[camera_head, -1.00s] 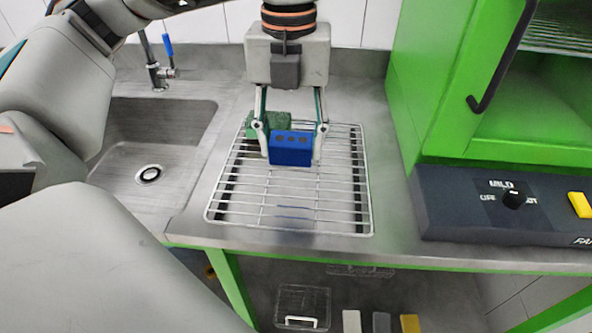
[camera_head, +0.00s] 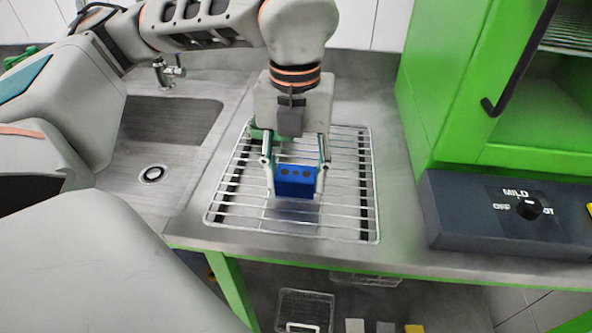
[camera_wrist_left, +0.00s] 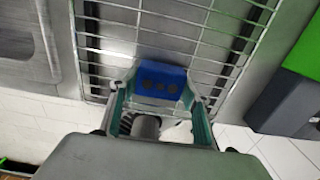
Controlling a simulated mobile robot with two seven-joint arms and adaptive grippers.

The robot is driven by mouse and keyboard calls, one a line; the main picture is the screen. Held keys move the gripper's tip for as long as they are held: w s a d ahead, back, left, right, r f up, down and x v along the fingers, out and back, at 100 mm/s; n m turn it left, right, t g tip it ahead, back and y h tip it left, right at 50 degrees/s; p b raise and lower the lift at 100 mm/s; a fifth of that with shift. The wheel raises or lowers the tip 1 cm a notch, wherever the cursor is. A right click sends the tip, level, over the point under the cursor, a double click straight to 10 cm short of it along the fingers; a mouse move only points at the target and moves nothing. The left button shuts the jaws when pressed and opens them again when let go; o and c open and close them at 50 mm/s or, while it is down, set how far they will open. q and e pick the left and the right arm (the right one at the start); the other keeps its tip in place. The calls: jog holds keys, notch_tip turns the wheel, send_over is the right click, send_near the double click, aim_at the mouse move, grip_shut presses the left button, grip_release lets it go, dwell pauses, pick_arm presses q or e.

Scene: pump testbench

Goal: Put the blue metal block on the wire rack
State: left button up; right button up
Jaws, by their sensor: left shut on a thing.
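The blue metal block (camera_head: 295,184), with several dark holes in its top, is between the fingers of my left gripper (camera_head: 295,180), which is shut on it. The block is over the middle of the wire rack (camera_head: 345,205); whether it touches the wires is hard to tell. The left wrist view also shows the blue block (camera_wrist_left: 160,82) between the fingertips, with the rack (camera_wrist_left: 190,42) beyond it. A green block (camera_head: 257,132) is partly hidden behind my left gripper, at the back left of the rack. My right gripper is not in view.
A steel sink (camera_head: 165,140) lies left of the rack. A green cabinet (camera_head: 425,110) and a dark control panel with a knob (camera_head: 529,208) stand to the right. Below the counter is a clear basket (camera_head: 305,308). The rack's front and right parts are clear.

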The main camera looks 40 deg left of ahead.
aim_at(295, 174)
pick_arm(q)
jog(key=o, duration=1.3)
notch_tip(295, 174, up, 12)
jog(key=p, duration=0.2)
jog(key=shift+r+p, duration=0.15)
jog(key=shift+p, duration=0.25)
